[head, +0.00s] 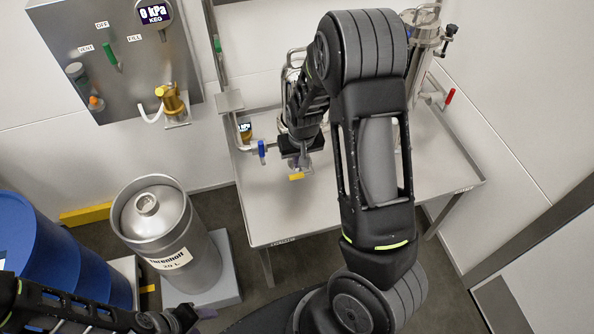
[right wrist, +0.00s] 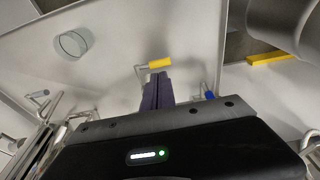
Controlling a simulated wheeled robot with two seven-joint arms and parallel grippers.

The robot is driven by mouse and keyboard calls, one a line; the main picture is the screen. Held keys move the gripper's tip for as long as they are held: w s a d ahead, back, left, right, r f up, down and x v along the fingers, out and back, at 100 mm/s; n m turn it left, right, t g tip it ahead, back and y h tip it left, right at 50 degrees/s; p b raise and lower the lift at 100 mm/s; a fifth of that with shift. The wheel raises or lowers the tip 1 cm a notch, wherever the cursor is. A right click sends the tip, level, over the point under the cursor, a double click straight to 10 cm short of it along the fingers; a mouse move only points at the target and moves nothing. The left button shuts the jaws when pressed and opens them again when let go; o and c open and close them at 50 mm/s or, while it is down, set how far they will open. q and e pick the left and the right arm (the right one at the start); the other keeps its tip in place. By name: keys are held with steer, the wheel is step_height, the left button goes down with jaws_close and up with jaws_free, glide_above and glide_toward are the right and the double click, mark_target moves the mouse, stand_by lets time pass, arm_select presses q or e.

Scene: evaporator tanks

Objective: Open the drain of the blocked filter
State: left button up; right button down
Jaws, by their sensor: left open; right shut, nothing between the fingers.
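A yellow drain handle (head: 297,177) sticks out low over the steel table at the front of a filter whose body is largely hidden behind my right arm. My right gripper (head: 303,161) is just behind the handle in the head view, its fingers shut and empty. In the right wrist view the yellow handle (right wrist: 159,64) lies right at the purple fingertips (right wrist: 157,76); I cannot tell whether they touch. A second filter vessel (head: 424,40) with a red handle (head: 450,96) stands at the table's right back. My left gripper (head: 192,318) is open and empty at the lower left.
A blue valve handle (head: 262,150) and a small gauge (head: 245,131) sit left of my right gripper. A steel keg (head: 165,235) and blue drums (head: 40,245) stand at left. A wall panel (head: 95,45) hangs above.

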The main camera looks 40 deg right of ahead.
mark_target(296, 175)
steer(key=f, duration=0.3)
steer(key=w+f, duration=0.1)
steer(key=f, duration=0.3)
steer(key=shift+w+d+f, duration=0.1)
steer(key=shift+w+d, duration=0.1)
arm_select(q)
steer(key=shift+r, duration=0.2)
steer(key=shift+s+f, duration=0.1)
steer(key=shift+f, duration=0.05)
arm_select(e)
steer(key=shift+w+f, duration=0.1)
